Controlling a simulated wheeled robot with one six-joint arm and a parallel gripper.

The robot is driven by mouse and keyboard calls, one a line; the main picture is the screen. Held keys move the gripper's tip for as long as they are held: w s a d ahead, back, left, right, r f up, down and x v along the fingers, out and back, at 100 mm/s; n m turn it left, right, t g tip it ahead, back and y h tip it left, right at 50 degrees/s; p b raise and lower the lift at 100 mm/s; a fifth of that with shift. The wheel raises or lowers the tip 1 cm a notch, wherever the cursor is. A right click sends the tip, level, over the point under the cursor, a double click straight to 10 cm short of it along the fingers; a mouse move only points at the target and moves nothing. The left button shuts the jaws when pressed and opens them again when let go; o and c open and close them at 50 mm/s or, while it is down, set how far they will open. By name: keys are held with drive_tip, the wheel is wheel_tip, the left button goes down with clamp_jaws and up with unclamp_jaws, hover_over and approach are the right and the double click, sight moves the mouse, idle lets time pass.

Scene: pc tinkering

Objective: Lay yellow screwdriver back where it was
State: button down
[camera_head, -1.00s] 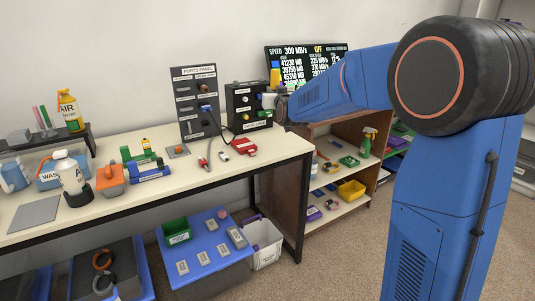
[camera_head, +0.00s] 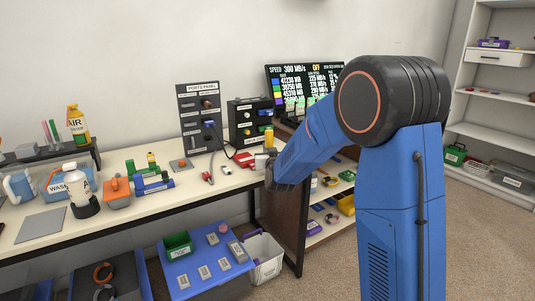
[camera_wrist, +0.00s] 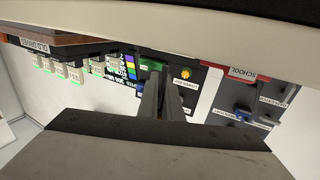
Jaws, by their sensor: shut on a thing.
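The yellow screwdriver (camera_head: 268,136) is upright at my gripper, its yellow handle sticking up above the jaws. My gripper (camera_head: 270,153) is shut on it, near the right end of the cream workbench (camera_head: 215,185). The screwdriver's lower part is hidden in the head view. In the wrist view, my gripper's fingers (camera_wrist: 165,100) show close together, but I cannot make out the screwdriver there.
A red device (camera_head: 243,159) and cables lie on the bench, left of my gripper. The ports panel (camera_head: 200,118) and a black box with knobs (camera_head: 250,120) stand behind. A green holder (camera_head: 143,166) and blue block (camera_head: 154,184) sit farther left.

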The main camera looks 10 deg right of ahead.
drive_tip(key=shift+f, duration=1.05)
drive_tip(key=shift+f, duration=0.1)
drive_tip(key=c, duration=1.9)
unclamp_jaws()
drive_tip(key=shift+c, duration=0.2)
drive_tip(key=s+d+f+g, duration=0.1)
drive_tip(key=s+g, duration=0.3)
drive_tip(key=s, duration=1.5)
drive_tip(key=s+d+f+g, duration=0.1)
drive_tip(key=s+g, duration=0.3)
drive_tip(key=s, duration=1.5)
drive_tip(key=s+d+f+g+y, duration=0.1)
drive_tip(key=s+d+g, duration=0.2)
drive_tip(key=s, duration=1.6)
drive_tip(key=shift+s+n+g, duration=0.2)
drive_tip(key=shift+n+g, duration=0.2)
drive_tip(key=shift+g, duration=0.7)
